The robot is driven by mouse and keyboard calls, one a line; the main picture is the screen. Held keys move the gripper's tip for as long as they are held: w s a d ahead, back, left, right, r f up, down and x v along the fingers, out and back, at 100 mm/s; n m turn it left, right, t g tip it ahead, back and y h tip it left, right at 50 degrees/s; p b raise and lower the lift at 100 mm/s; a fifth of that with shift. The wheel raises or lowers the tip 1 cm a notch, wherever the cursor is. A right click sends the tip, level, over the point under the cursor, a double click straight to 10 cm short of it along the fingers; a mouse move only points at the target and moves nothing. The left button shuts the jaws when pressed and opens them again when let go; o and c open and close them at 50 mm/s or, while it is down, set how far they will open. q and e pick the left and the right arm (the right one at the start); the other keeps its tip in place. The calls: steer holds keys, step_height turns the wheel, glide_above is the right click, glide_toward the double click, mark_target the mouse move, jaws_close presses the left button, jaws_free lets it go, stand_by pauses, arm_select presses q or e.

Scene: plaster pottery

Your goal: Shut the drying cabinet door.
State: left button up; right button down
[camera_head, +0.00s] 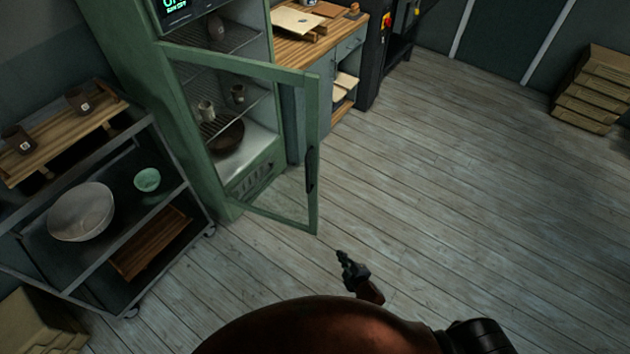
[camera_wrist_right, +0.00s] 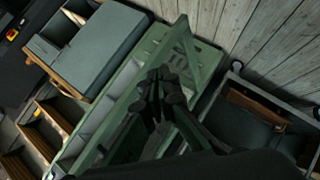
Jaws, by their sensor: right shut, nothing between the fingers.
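The drying cabinet (camera_head: 130,60) is green and stands left of the middle in the head view. Its glazed door (camera_head: 313,130) stands open, swung out toward the right, with a dark handle (camera_head: 311,168) on its free edge. Cups and a bowl show on the shelves inside. My right gripper (camera_head: 341,256) is shut and empty, apart from the door, below its lower free corner in the picture. In the right wrist view the shut fingers (camera_wrist_right: 156,74) show in front of the green cabinet and door frame (camera_wrist_right: 130,95). My left gripper is not in view.
A metal cart (camera_head: 155,306) with a white bowl (camera_head: 82,211), a mint bowl (camera_head: 147,180) and mugs stands left of the cabinet. A wooden-topped workbench (camera_head: 335,28) stands behind the door. Stacked crates (camera_head: 590,95) stand far right. The plank floor (camera_head: 450,170) right of the door is clear.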

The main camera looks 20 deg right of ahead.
steer(key=w+a+r+n+t, duration=0.15)
steer(key=w+r, duration=0.25)
steer(key=r, duration=0.4)
steer(key=w+r+n+t, duration=0.2)
steer(key=w+r+n, duration=0.15)
steer(key=r, duration=0.45)
steer(key=n+t+y+b, duration=0.1)
steer(key=n+t, duration=0.1)
steer(key=t, duration=0.1)
glide_toward(313, 170)
steer(key=w, duration=0.4)
steer(key=shift+w+a+r, duration=0.1)
steer(key=shift+a, duration=0.1)
steer(key=shift+w, duration=0.6)
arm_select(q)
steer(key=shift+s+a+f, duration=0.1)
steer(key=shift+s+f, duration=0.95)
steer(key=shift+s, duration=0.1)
arm_select(e)
steer(key=shift+w, duration=0.1)
arm_select(q)
steer(key=shift+b, duration=0.3)
arm_select(e)
steer(key=shift+a, duration=0.15)
